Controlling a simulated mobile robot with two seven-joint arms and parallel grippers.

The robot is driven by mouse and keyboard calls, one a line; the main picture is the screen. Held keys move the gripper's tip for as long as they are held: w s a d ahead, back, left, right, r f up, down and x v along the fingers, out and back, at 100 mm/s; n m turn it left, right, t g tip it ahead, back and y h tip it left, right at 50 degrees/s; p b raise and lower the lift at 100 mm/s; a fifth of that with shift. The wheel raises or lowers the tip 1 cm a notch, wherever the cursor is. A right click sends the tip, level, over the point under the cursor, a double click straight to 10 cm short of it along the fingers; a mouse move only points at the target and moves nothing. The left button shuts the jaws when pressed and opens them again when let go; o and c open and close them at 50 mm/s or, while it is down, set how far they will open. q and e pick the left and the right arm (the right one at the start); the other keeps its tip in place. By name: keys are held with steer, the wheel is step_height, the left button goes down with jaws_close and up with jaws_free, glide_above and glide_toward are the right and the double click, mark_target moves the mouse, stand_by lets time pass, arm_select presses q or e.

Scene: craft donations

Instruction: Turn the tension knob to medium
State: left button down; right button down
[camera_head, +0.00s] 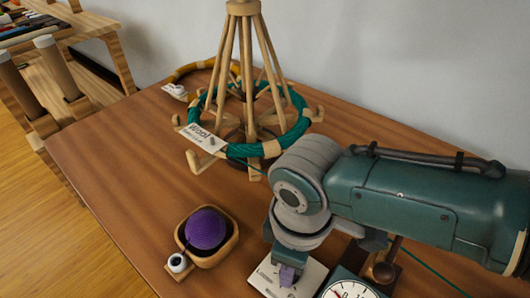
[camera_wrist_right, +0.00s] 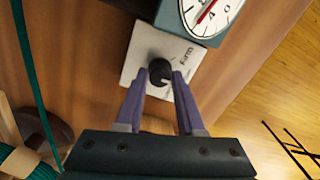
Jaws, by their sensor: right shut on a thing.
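The tension knob (camera_wrist_right: 160,70) is a small dark round knob on a white plate (camera_wrist_right: 138,62); a light mark shows on its lower right side in the right wrist view. Lettering beside the knob is too blurred to read surely. In the head view the plate (camera_head: 309,277) lies at the bottom centre. My right gripper (camera_head: 288,275) reaches down over it, with purple fingers on either side of the knob, shut on it; the gripper also fills the lower right wrist view (camera_wrist_right: 160,80). The knob is hidden in the head view. My left gripper is not in view.
A dial gauge (camera_head: 348,291) with a red needle stands beside the plate. A wooden swift (camera_head: 247,80) holding green yarn (camera_head: 292,128) stands behind. A wooden bowl (camera_head: 229,247) with a purple ball (camera_head: 206,229) sits left. The table's (camera_head: 120,190) left part is clear.

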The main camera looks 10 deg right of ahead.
stand_by(0.5)
steer(key=c, duration=0.5)
jaws_free()
step_height(320, 180, up, 10)
steer(key=p, duration=0.4)
steer(key=shift+p, duration=0.3)
